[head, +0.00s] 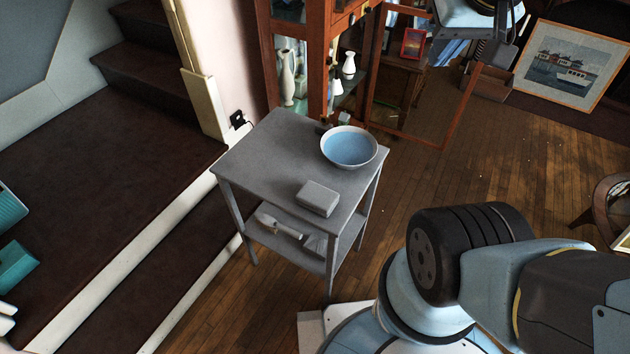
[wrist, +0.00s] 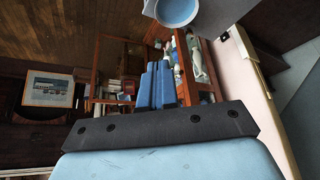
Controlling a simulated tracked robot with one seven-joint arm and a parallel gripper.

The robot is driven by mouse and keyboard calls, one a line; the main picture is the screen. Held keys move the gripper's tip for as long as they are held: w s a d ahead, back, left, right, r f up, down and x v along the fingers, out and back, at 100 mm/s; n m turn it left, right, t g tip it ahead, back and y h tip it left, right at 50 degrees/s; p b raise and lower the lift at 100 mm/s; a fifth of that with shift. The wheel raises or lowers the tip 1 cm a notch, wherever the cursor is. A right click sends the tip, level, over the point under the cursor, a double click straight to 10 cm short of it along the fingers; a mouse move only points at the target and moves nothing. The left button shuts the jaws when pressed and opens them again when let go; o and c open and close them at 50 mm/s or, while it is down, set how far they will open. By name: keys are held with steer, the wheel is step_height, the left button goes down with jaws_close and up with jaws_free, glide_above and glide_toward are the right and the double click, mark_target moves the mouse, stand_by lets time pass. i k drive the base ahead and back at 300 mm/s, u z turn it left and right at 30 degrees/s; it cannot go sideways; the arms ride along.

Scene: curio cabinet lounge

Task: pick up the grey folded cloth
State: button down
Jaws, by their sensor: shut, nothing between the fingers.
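The grey folded cloth (head: 318,198) is a small block-like bundle lying flat near the front edge of a grey side table (head: 262,160). It does not show in the wrist view. My gripper (wrist: 158,66) shows in the wrist view with its blue fingers together and nothing between them. It is in the air, apart from the cloth. The wrist view looks toward a wooden cabinet beyond the fingers, with a corner of the table at the top right.
A blue-and-white bowl (head: 349,148) stands behind the cloth on the table; it also shows in the wrist view (wrist: 176,10). Pale items lie on the lower shelf. The glass cabinet (head: 315,60) has an open door (head: 458,118).

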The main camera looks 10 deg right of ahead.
mark_target(316, 198)
steer(key=z, duration=0.05)
steer(key=k, duration=0.45)
steer(key=z, duration=0.75)
steer(key=k, duration=1.4)
steer(key=u, duration=0.85)
steer(key=i, duration=1)
steer(key=z, duration=0.05)
